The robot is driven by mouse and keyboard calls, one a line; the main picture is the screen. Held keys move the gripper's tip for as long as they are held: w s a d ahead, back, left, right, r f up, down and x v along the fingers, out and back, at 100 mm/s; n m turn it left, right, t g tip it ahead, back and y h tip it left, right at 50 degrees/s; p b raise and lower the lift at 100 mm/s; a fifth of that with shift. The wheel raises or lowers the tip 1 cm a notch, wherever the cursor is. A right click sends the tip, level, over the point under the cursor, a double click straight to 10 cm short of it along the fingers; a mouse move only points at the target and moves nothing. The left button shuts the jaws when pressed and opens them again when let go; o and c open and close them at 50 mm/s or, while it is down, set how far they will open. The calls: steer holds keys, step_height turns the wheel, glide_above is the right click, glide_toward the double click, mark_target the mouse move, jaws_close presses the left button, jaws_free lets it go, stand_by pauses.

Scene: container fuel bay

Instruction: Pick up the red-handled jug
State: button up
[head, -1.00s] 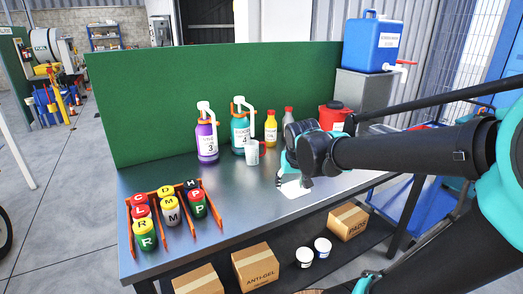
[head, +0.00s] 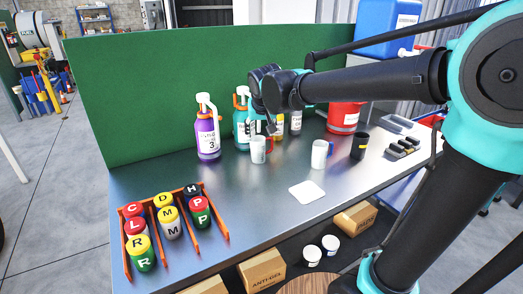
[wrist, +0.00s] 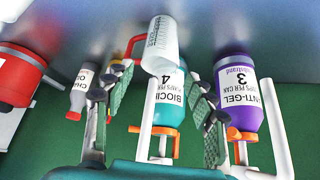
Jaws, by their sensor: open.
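The red-handled jug (head: 258,150) is a pale, upright measuring jug on the steel bench, in front of the teal bottle. In the wrist view, which is upside down, the jug (wrist: 163,42) shows at top centre with its red handle to the left. My gripper (head: 272,122) is beside and above the jug in the head view, partly hidden by its own wrist. In the wrist view my gripper (wrist: 160,82) is open, with a green-padded finger on each side. The jug lies ahead between the fingers; I cannot tell that either touches it.
The teal bottle (head: 241,120) stands behind the jug, with the purple bottle (head: 208,140) to its left. A blue-handled jug (head: 319,155), a black cup (head: 359,147) and a red container (head: 344,118) are to the right. The orange rack (head: 126,262) is front left. A white mat (head: 307,192) lies in front.

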mark_target(258, 145)
steer(key=x, duration=1.1)
steer(key=shift+w, duration=0.15)
steer(key=c, duration=1.1)
